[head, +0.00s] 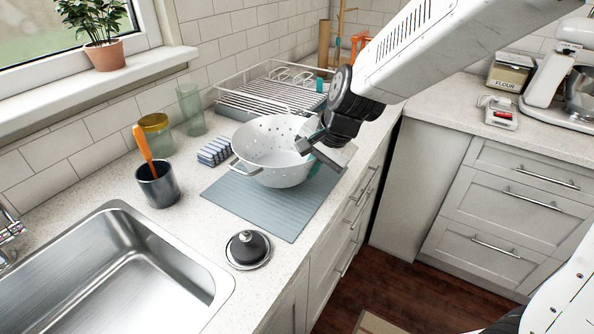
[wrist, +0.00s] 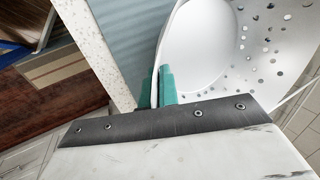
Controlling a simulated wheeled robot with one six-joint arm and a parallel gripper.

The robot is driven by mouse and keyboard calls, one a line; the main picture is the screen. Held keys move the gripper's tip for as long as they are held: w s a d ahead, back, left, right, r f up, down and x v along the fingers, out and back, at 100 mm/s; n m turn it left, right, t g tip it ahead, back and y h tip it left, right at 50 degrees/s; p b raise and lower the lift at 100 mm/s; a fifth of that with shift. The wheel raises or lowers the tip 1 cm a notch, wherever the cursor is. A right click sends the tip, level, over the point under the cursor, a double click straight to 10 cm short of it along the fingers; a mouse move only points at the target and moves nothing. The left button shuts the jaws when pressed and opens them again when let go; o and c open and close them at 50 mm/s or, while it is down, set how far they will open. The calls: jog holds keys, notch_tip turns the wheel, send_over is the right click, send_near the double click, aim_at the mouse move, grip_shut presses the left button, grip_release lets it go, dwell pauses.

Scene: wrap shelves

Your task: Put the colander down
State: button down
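The white colander (head: 266,150) is over the blue-grey ribbed mat (head: 281,216) on the counter, upright or nearly so. I cannot tell whether its base touches the mat. My gripper (head: 312,152) is at the colander's right rim. In the wrist view, the teal fingertips (wrist: 160,86) are closed on the rim of the colander (wrist: 206,50), with its holes showing at the upper right. The mat also shows in the wrist view (wrist: 122,50).
A dish rack (head: 270,95) stands behind the colander. A striped cloth (head: 214,151), a dark cup with an orange utensil (head: 158,188) and glass jars (head: 156,135) are to the left. A pot lid (head: 247,249) lies in front, near the sink (head: 115,280).

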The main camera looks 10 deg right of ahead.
jog(key=shift+w+a, duration=0.4)
jog(key=shift+w, duration=0.1)
notch_tip(320, 180, down, 3)
jog(key=shift+f, duration=0.25)
jog(key=shift+f, duration=0.2)
jog(key=c, duration=1.7)
grip_release()
